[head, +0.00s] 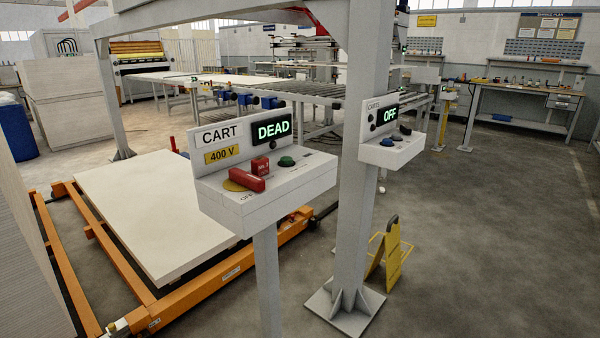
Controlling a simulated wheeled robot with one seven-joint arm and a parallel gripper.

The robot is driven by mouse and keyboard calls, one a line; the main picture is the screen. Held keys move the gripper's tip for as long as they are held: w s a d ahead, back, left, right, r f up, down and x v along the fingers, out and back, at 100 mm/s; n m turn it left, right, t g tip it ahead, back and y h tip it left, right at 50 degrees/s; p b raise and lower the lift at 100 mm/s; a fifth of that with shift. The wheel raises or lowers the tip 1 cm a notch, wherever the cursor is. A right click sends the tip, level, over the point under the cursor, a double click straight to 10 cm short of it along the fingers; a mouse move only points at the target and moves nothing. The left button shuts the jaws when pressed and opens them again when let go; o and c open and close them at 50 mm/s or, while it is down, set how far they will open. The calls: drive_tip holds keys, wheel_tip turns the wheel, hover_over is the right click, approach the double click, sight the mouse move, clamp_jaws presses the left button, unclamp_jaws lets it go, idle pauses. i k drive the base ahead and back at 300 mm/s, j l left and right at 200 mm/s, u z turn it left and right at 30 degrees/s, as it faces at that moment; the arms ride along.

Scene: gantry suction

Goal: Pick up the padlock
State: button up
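A small red block with faint pale marks (261,167), which looks like the padlock, is on the grey CART control box (285,193). It is just behind and right of a longer red handle (247,179). The handle lies across a yellow disc (234,186) on the box top. A shackle cannot be made out at this size, and I cannot tell whether the padlock is hooked on anything. My gripper is not in view.
A green button (286,161) is right of the padlock. The CART display (271,128) reads DEAD. A grey post (355,200) carries a second box reading OFF. An orange cart (210,300) with a pale board stands left. A yellow folding stand (393,255) is right; open floor lies beyond.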

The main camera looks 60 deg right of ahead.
sight(260, 165)
drive_tip(key=i+l+z, duration=0.15)
drive_tip(key=z, duration=0.25)
drive_tip(key=i+z, duration=0.15)
drive_tip(key=z, duration=0.25)
drive_tip(key=i+l+z, duration=0.1)
drive_tip(key=z, duration=0.35)
drive_tip(key=i+j, duration=0.05)
drive_tip(key=i, duration=0.05)
